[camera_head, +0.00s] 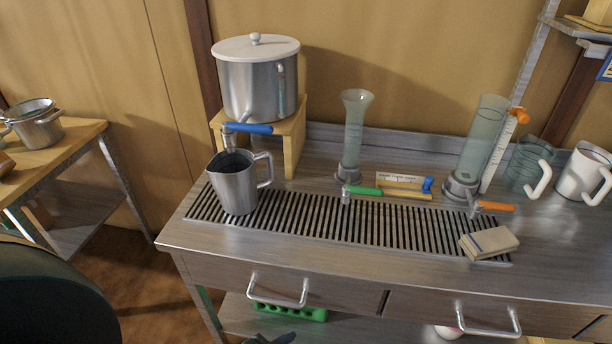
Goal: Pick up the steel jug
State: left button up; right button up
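The steel jug (236,184) stands upright on the slotted drain grate (330,222) at the left end of the steel counter. Its handle points right and its spout is at the upper left. It stands below the blue-handled tap (246,128) of the lidded steel pot. The inside looks dark, and I cannot tell what it holds. Neither of my grippers can be made out. A small dark shape (272,340) is cut off at the bottom edge, and I cannot tell what it is.
The lidded pot (258,80) sits on a wooden stand (292,135) behind the jug. The grate just right of the steel jug is clear.

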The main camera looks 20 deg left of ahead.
aim_at(232, 177)
jog(key=j+z, duration=0.55)
jog(key=z, duration=0.25)
jog(key=k+j+z, duration=0.15)
jog(key=z, duration=0.25)
jog(key=k+j+z, duration=0.3)
jog(key=j, duration=0.25)
jog(key=k+j+z, duration=0.25)
jog(key=j, duration=0.2)
jog(key=k, duration=0.05)
